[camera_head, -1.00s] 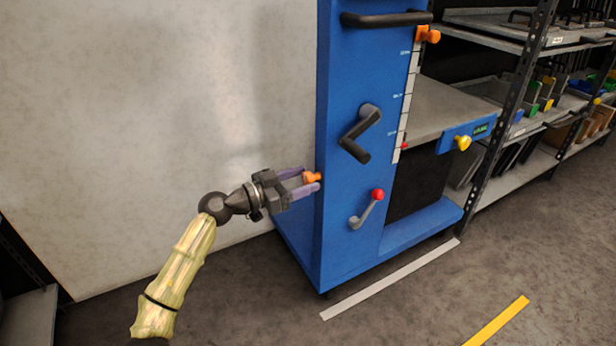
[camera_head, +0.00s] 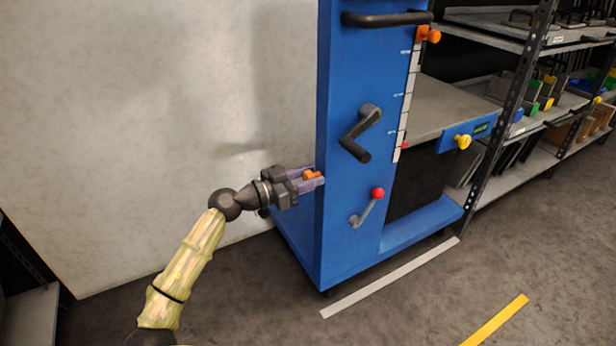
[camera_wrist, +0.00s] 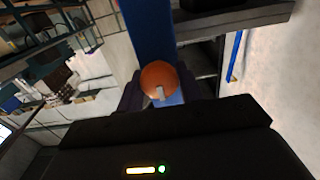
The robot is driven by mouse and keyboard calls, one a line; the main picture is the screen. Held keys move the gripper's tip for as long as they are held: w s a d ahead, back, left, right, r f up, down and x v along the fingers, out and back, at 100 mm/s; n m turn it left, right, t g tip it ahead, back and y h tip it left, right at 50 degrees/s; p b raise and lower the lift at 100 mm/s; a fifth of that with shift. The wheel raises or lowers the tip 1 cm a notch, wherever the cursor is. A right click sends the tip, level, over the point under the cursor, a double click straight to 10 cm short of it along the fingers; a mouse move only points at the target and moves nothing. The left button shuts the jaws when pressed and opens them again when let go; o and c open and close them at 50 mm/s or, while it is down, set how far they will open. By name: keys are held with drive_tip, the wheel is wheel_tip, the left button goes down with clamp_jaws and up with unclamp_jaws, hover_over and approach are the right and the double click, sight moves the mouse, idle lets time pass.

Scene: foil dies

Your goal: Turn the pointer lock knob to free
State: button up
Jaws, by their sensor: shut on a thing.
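An orange knob (camera_head: 313,175) sits on the left side face of the blue column (camera_head: 345,230). My gripper (camera_head: 318,175) has one purple finger on either side of this knob and is shut on it. In the wrist view the orange knob (camera_wrist: 158,78) shows its round face with a small pale mark low on it, between dark fingers. No free or locked label can be read. The scale (camera_head: 404,110) on the column's front has a small red pointer (camera_head: 405,145) near its lower end.
A black crank (camera_head: 360,135), a red-tipped lever (camera_head: 368,205) and a top handle (camera_head: 385,19) stick out of the column's front. Another orange knob (camera_head: 430,35) is at the scale's top. A yellow knob (camera_head: 463,142) is on the table's edge. Shelves stand at right.

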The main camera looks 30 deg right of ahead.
drive_tip(key=shift+r+n+p, duration=0.15)
drive_tip(key=shift+n+p, duration=0.15)
drive_tip(key=shift+p, duration=0.1)
drive_tip(key=n+p, duration=0.4)
drive_tip(key=p, duration=0.1)
drive_tip(key=shift+w+r, duration=0.15)
drive_tip(key=n+p, duration=0.4)
drive_tip(key=p, duration=0.1)
drive_tip(key=shift+n+p, duration=0.4)
drive_tip(key=n+p, duration=0.2)
drive_tip(key=p, duration=0.1)
drive_tip(key=n+p, duration=0.3)
drive_tip(key=shift+w+f, duration=0.1)
drive_tip(key=shift+f, duration=0.1)
drive_tip(key=shift+f+n+p, duration=0.25)
drive_tip(key=shift+n+p, duration=1.1)
drive_tip(key=shift+n, duration=0.35)
drive_tip(key=shift+f, duration=0.1)
drive_tip(key=o, duration=1)
drive_tip(key=shift+c, duration=0.2)
drive_tip(key=shift+a, duration=0.15)
